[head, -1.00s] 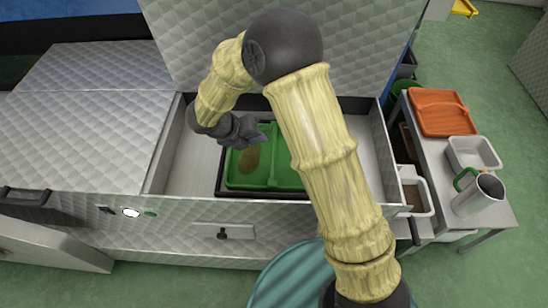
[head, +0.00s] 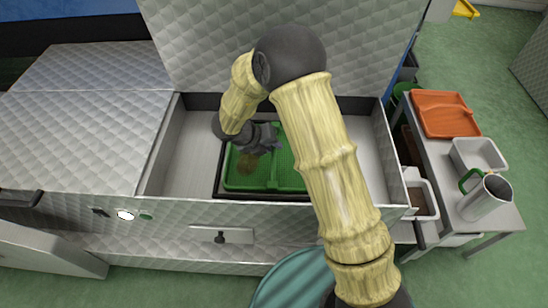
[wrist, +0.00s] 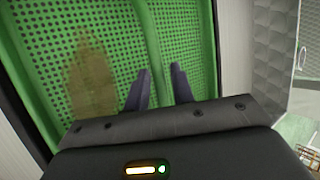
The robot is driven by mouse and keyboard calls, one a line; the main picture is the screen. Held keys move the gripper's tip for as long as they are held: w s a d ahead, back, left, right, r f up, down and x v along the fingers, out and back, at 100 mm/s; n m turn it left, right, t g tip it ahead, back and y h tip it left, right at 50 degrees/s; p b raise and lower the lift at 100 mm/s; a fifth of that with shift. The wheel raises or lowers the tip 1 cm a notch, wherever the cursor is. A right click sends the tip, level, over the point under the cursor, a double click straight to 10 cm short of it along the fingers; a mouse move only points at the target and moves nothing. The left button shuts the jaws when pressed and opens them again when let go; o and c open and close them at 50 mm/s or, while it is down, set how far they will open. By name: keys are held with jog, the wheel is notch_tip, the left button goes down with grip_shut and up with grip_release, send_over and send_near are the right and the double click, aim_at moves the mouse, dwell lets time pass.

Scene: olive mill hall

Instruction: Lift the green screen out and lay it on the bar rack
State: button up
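The green screen (head: 236,184) is a perforated panel with a raised middle rib and a brown stain on its left half. It lies in a dark frame (head: 218,178) inside the open machine box. In the wrist view the screen (wrist: 185,25) fills much of the picture. My gripper (head: 272,146) is over the screen in the head view, near its rib. In the wrist view the two fingers of my gripper (wrist: 160,72) are apart, one on each side of the rib. I see no clear contact with the rib. My arm hides part of the screen's right side.
The box's metal front wall (head: 180,210) and raised lid (head: 330,40) bound the space. At right a side table (head: 500,215) bears an orange tray (head: 446,112), a white tub (head: 476,155) and a metal jug (head: 486,198). No bar rack is clearly identifiable.

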aim_at(277, 157)
jog(key=b+x, duration=0.1)
jog(key=x, duration=0.3)
jog(key=shift+w+a+f+b, duration=0.1)
jog(key=shift+w+f+b, duration=0.1)
jog(key=shift+b, duration=0.1)
jog(key=shift+r, duration=0.1)
grip_shut()
